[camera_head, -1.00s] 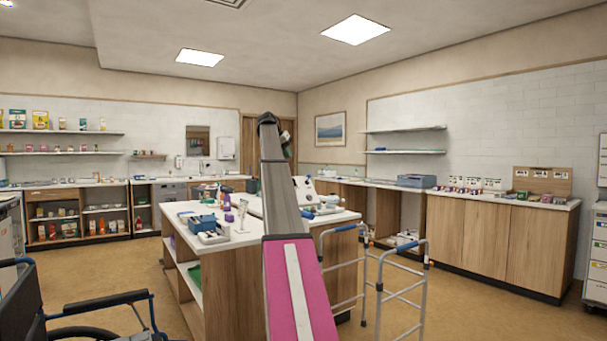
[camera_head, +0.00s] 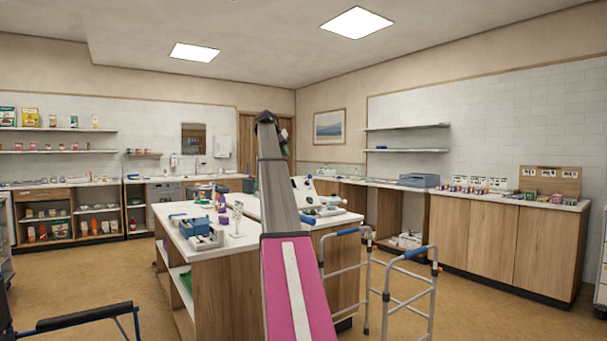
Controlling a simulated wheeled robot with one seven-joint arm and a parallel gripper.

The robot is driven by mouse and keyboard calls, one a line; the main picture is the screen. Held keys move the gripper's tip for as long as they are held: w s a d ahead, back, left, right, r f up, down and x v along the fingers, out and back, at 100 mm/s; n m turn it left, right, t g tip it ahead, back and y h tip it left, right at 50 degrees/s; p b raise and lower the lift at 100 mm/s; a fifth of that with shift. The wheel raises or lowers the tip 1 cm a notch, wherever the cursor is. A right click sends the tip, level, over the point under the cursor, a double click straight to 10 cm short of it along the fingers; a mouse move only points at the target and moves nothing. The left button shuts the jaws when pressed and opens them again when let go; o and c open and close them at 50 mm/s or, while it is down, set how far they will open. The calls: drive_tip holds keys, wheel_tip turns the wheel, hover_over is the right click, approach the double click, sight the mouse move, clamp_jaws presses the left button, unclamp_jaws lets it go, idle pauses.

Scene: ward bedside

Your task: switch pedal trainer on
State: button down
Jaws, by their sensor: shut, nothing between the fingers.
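I cannot pick out the pedal trainer or its switch for certain. A white device with dark round parts (camera_head: 309,197) stands on the island counter (camera_head: 240,243), partly hidden behind my arm. It is too small to tell what it is. My arm rises through the middle of the view, and my gripper cannot be seen.
A walking frame (camera_head: 372,281) with blue grips stands right of the island. A wheelchair armrest (camera_head: 85,317) shows at the lower left. A blue box (camera_head: 195,225) sits on the island. Counters line the back and right walls.

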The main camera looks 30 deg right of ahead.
approach(309, 179)
drive_tip(key=w+f, duration=0.2)
drive_tip(key=f, duration=0.1)
drive_tip(key=shift+w+d, duration=0.3)
drive_tip(key=shift+w, duration=0.1)
drive_tip(key=shift+s+d+f, duration=0.2)
drive_tip(key=shift+d+f, duration=0.05)
drive_tip(key=shift+d, duration=0.25)
drive_tip(key=shift+s+d+f, duration=0.2)
drive_tip(key=shift+s+d, duration=0.05)
drive_tip(key=shift+d, duration=0.25)
drive_tip(key=shift+s+d+f, duration=0.15)
drive_tip(key=shift+d+f, duration=0.1)
drive_tip(key=shift+d, duration=0.25)
